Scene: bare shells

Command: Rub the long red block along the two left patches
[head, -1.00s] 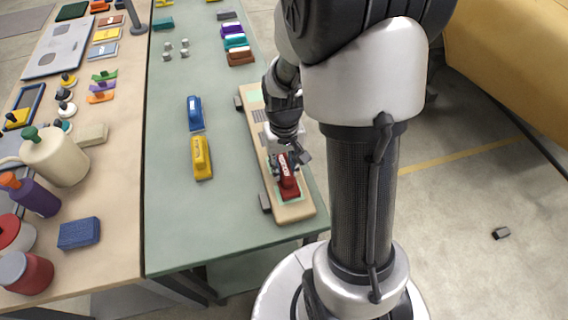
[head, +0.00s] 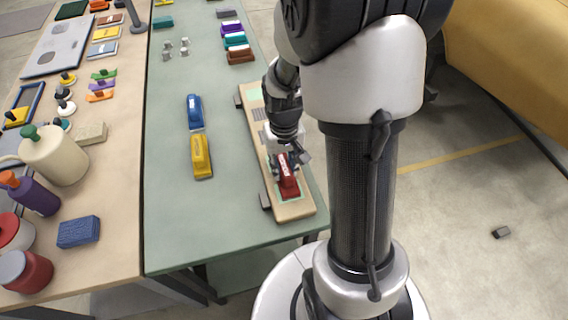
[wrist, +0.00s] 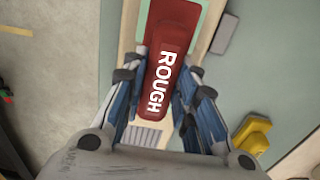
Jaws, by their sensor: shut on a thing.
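The long red block (head: 288,178), marked "ROUGH" in the wrist view (wrist: 172,50), lies along the near end of a wooden board (head: 297,211). It sits over a pale green patch (wrist: 209,28) there, covering much of it. My gripper (head: 286,160) is shut on the block's raised grip from above; its fingers stand on both sides of it in the wrist view (wrist: 160,95). A grey striped patch (wrist: 143,134) shows beside the block in the wrist view. Another green patch (head: 253,97) is at the board's far end.
A blue block (head: 195,112) and a yellow block (head: 201,157) stand on the green table (head: 225,235) left of the board. Dark clamps (head: 265,201) edge the board. Several coloured blocks (head: 236,42) lie at the back. The left table holds a cream jug (head: 55,157) and a blue sponge (head: 78,232).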

